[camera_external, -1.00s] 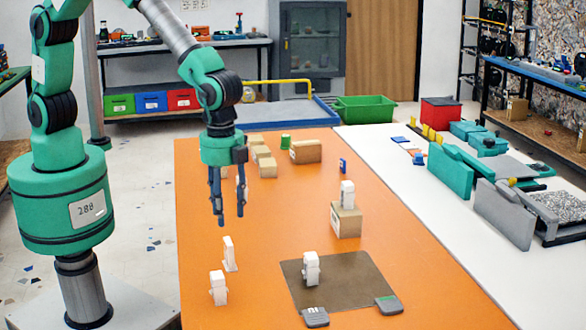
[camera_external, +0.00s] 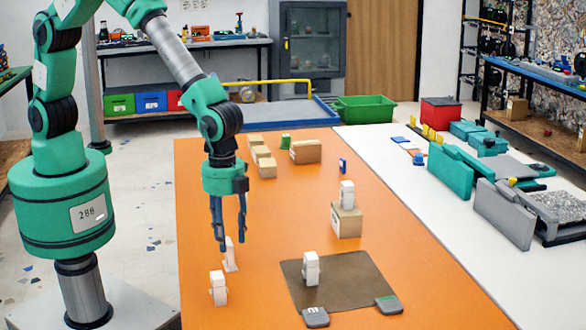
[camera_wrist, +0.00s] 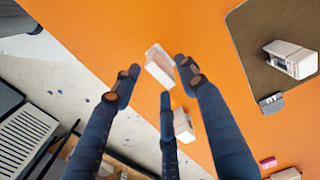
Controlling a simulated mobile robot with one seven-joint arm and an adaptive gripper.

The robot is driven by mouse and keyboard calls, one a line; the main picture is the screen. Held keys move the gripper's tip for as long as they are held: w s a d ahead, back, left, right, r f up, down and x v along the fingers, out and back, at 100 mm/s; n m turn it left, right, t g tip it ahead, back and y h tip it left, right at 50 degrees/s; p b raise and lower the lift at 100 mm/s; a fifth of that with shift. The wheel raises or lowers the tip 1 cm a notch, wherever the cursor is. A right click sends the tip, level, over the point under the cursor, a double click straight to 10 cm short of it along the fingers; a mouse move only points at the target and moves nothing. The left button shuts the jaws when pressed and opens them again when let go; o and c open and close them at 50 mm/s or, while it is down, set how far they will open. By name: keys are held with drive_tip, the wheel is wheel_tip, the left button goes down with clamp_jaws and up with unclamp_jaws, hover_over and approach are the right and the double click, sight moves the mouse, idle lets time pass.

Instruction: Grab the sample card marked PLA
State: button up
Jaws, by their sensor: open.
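My gripper (camera_external: 231,243) hangs open over the near left part of the orange table, pointing down. A small white upright piece (camera_external: 230,256) stands just below its fingertips. In the wrist view, a white piece (camera_wrist: 159,65) shows between the open fingertips, apart from them as far as I can tell. Another white piece (camera_external: 218,288) stands nearer the camera. A third (camera_external: 311,268) stands on the brown mat (camera_external: 350,285). Two grey tags lie at the mat's near edge, one at left (camera_external: 316,317) and one at right (camera_external: 389,305). I cannot read PLA on anything.
A cardboard box (camera_external: 346,222) with a white piece (camera_external: 347,193) on top stands right of my gripper. Several cardboard boxes (camera_external: 306,151) and a green cylinder (camera_external: 285,142) are farther back.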

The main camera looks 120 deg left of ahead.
sight(229, 254)
drive_tip(key=shift+s+d+f+b, duration=0.1)
drive_tip(key=shift+f+b, duration=0.7)
drive_tip(key=shift+f, duration=1.75)
drive_tip(key=c, duration=1)
